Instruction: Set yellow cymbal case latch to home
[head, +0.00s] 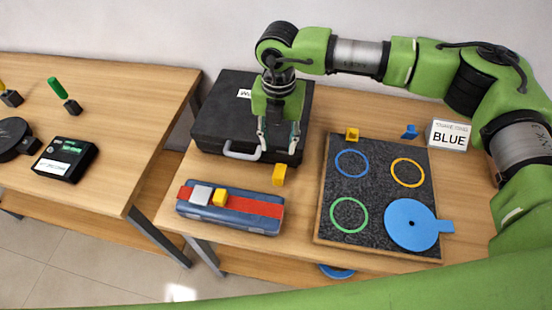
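A black case (215,115) with a grey handle (241,152) on its front lies at the back left of the near table. A small yellow block-like piece (279,175) is at the case's front right edge and looks like the yellow latch. I cannot tell its exact setting. My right gripper (278,150) points down over the front right of the case, just behind and above the yellow piece. Its two fingers are apart with nothing seen between them. My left gripper is not in view.
A blue box with a red stripe (255,208) lies in front of the case. On the right, a dark board (380,190) bears coloured rings and a blue disc (408,222). A "BLUE" sign (447,135) stands behind. Another table (110,95) is at left.

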